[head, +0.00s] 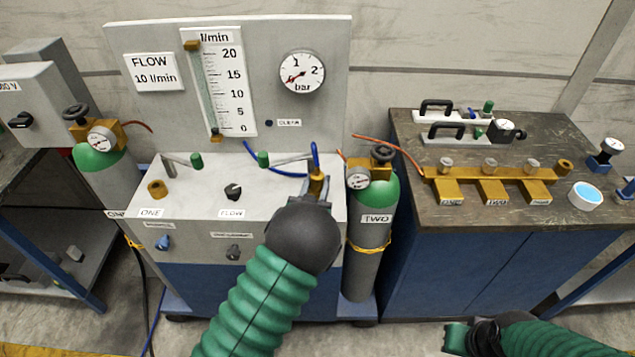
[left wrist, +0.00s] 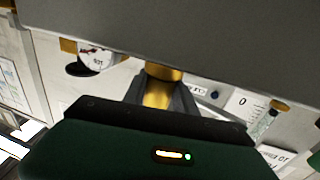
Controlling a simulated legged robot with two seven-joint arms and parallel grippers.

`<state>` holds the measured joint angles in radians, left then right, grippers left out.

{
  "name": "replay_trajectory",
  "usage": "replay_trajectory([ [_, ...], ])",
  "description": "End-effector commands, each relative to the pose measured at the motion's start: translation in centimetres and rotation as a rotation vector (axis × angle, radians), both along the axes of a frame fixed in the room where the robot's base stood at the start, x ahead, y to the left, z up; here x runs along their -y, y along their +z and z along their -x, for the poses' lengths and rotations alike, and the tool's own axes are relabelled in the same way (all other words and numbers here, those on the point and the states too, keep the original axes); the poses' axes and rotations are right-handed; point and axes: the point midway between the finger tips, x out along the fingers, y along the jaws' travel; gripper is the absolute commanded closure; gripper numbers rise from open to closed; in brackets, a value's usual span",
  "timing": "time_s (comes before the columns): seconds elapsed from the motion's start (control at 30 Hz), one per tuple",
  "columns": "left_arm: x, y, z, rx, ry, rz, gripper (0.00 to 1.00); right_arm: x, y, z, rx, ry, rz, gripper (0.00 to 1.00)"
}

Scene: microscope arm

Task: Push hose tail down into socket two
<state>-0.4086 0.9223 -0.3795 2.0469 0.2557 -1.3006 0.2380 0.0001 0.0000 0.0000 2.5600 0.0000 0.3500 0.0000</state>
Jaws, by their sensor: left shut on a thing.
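The hose tail (head: 317,182) is a brass piece with a blue hose (head: 314,153) rising from its top. My left gripper (head: 315,193) is shut on it over the right side of the grey console top. In the left wrist view the brass hose tail (left wrist: 160,92) stands between the dark fingers. Socket two is hidden behind my left gripper and arm, so I cannot tell whether the tail is in it. The brass socket one (head: 157,188) is open, with the label ONE below it. My right gripper (head: 468,337) is at the bottom right, small and dark; its jaws are unclear.
Green-ended levers (head: 196,160) stand at the back of the console, below the flow tube (head: 220,85) and pressure gauge (head: 302,71). Gas cylinder two (head: 368,250) stands close at the console's right. A workbench (head: 410,140) with a brass manifold (head: 490,175) is further right.

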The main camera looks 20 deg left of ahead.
Motion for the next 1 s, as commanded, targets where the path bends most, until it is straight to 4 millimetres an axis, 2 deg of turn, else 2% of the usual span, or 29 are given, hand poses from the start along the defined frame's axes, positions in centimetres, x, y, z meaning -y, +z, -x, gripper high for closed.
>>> replay_trajectory([
  [0.1,0.0,-0.3,0.0,0.002,0.0,0.0,1.0,0.0,-0.4,0.0,0.0,0.0,0.0,1.0],
  [0.13,0.0,-0.2,0.0,0.002,0.0,0.0,0.63,0.0,-0.2,0.0,0.0,0.0,0.0,1.0],
  [0.3,0.0,-0.2,0.0,0.001,0.0,0.0,0.41,0.0,-0.2,0.0,0.0,0.0,0.0,1.0],
  [0.67,0.0,-0.3,0.5,-0.002,0.0,0.0,0.41,0.0,-0.3,0.0,0.0,0.0,0.0,1.0],
  [0.77,0.2,-0.4,2.0,-0.002,0.0,0.0,0.41,0.0,-0.3,0.0,0.0,0.0,0.0,1.0],
  [1.0,0.8,-0.5,8.8,-0.004,0.0,-0.001,0.41,0.0,-0.8,0.0,0.0,0.0,0.0,1.0],
])
